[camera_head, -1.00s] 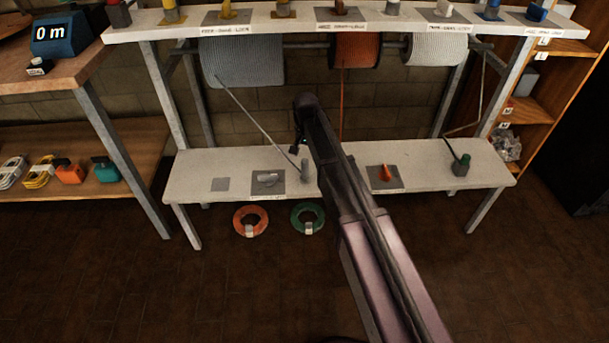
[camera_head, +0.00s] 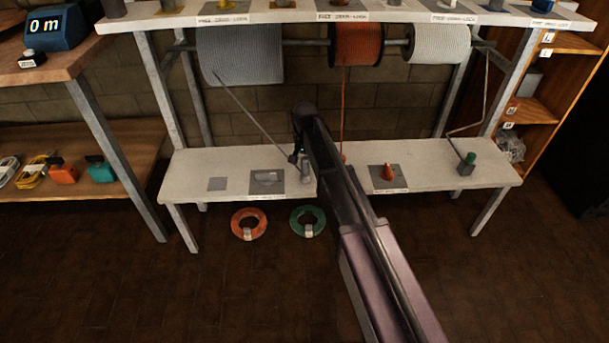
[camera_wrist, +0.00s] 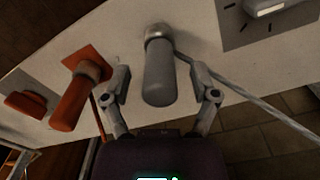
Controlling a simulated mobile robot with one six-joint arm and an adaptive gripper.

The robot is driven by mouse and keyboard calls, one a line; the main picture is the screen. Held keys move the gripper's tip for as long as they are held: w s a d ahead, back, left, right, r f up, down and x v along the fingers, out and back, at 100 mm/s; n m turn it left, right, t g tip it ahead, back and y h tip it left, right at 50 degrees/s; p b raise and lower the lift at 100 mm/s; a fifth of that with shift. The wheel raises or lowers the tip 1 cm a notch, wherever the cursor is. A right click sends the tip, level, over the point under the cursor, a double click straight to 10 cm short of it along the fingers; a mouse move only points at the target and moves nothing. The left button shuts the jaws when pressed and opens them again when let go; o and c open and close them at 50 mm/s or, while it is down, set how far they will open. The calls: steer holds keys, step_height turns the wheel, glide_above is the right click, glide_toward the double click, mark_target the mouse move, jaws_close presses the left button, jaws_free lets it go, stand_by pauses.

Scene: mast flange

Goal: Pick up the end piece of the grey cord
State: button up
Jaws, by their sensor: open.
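The end piece of the grey cord (camera_wrist: 158,80) is a grey cylinder standing on the white lower shelf. In the wrist view it lies between the two fingers of my gripper (camera_wrist: 163,92), with a gap on each side. My gripper is open and holds nothing. The grey cord (camera_wrist: 250,97) leaves the piece's collar toward the lower right. In the head view the cord (camera_head: 248,112) runs down from the grey reel (camera_head: 238,55). There the end piece (camera_head: 305,174) is partly hidden by my arm and gripper (camera_head: 300,158).
An orange end piece (camera_wrist: 72,100) stands close to the left finger in the wrist view. A green-topped end piece (camera_head: 467,163) stands at the lower shelf's right end. The lower shelf (camera_head: 225,163) has bare room at left. Orange (camera_head: 249,224) and green (camera_head: 308,221) coils lie below.

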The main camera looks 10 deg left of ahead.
mark_target(305, 158)
stand_by(0.4)
jaws_close()
steer(key=shift+r, duration=0.15)
step_height(305, 158, up, 3)
steer(key=p, duration=0.3)
steer(key=shift+r, duration=0.1)
steer(key=shift+s+r+p, duration=0.15)
steer(key=shift+r+p, duration=0.15)
steer(key=shift+p, duration=0.25)
steer(key=s+d, duration=0.3)
steer(key=s, duration=0.4)
steer(key=s+d+r, duration=0.1)
steer(key=s+d, duration=0.2)
steer(key=s, duration=0.4)
steer(key=shift+s+p, duration=0.25)
steer(key=shift+p, duration=0.2)
